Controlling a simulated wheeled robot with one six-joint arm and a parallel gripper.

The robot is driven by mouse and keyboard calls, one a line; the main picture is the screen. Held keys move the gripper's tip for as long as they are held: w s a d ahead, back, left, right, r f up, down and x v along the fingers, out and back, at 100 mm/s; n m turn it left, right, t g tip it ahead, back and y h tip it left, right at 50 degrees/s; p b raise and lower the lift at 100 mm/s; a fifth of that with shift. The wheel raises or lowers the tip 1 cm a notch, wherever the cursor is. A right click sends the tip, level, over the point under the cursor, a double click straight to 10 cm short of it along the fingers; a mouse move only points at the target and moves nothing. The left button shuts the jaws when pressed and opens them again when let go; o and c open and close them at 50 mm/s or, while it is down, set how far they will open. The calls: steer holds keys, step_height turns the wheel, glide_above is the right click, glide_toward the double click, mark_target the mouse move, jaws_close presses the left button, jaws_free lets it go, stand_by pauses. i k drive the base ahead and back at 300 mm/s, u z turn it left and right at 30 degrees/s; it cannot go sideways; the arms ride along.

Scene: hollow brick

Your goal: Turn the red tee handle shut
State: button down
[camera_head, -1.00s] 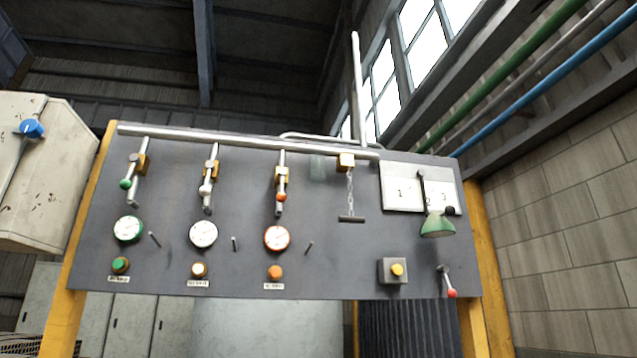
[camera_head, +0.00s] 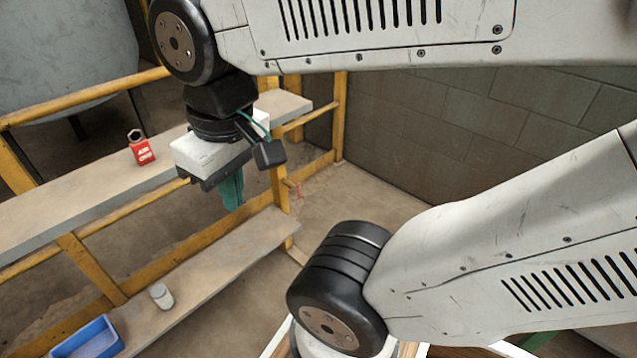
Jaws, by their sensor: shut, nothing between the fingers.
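A small red handle-like part (camera_head: 298,190) shows at the yellow post, just right of my gripper; it is too small to make out its shape or how far it is turned. My gripper (camera_head: 231,192) hangs pointing down near the post, with its teal fingers together and nothing seen between them. It is to the left of the red part and apart from it in the picture. The gap in depth is hard to judge.
A lower shelf (camera_head: 205,270) carries a white jar (camera_head: 161,296) and a blue bin (camera_head: 88,341). Yellow rails (camera_head: 90,285) frame them. Bare floor (camera_head: 375,195) lies to the right.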

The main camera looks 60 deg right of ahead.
mark_target(297, 189)
steer(key=z, duration=1.35)
steer(key=k, duration=1.25)
steer(key=z, duration=0.65)
steer(key=i, duration=1.5)
steer(key=u, duration=0.45)
